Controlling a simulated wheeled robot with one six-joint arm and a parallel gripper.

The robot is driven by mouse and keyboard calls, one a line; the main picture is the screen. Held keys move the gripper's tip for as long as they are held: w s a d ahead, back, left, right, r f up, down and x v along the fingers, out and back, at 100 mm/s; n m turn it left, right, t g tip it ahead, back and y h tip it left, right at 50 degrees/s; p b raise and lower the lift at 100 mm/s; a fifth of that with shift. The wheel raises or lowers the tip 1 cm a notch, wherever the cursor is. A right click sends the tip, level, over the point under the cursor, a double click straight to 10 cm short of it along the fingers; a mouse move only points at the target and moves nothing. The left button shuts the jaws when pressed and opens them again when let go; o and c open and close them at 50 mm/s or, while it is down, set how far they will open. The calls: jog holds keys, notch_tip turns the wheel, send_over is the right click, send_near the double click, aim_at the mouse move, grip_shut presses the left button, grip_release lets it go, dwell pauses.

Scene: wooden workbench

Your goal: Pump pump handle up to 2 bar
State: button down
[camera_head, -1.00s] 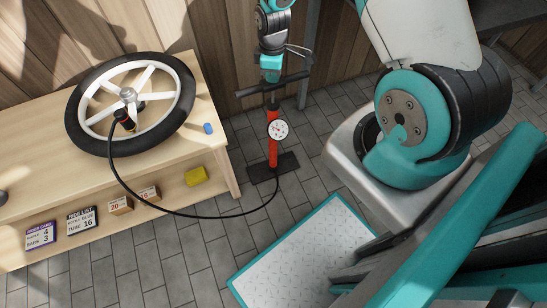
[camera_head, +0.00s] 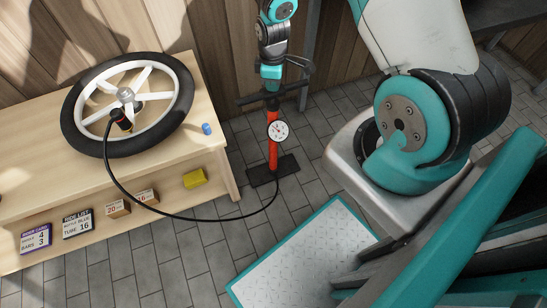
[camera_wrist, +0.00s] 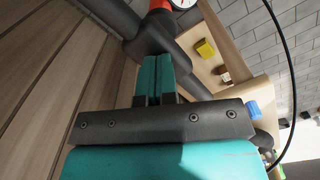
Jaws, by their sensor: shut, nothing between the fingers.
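The red floor pump (camera_head: 273,152) stands upright on its dark foot plate, with a round white gauge (camera_head: 278,131) on its front. I cannot read the needle. Its black T-shaped handle (camera_head: 293,89) sits low, just above the red barrel. My gripper (camera_head: 272,87) is over the middle of the handle, pointing down. In the wrist view my gripper (camera_wrist: 158,62) has its teal fingers shut together with nothing between them, at the black handle bar (camera_wrist: 118,18). I cannot tell whether the fingertips touch it. A black hose (camera_head: 150,203) runs from the pump to the wheel (camera_head: 176,123) near its hub.
The wheel lies on a wooden bench (camera_head: 185,148) at left, beside a small blue cylinder (camera_head: 207,128). A yellow block (camera_head: 194,179) and several small boxes sit on the lower shelf. My arm fills the right side.

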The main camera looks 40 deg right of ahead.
notch_tip(320, 180, up, 16)
jog(key=p, duration=1.2)
jog(key=shift+f, duration=0.15)
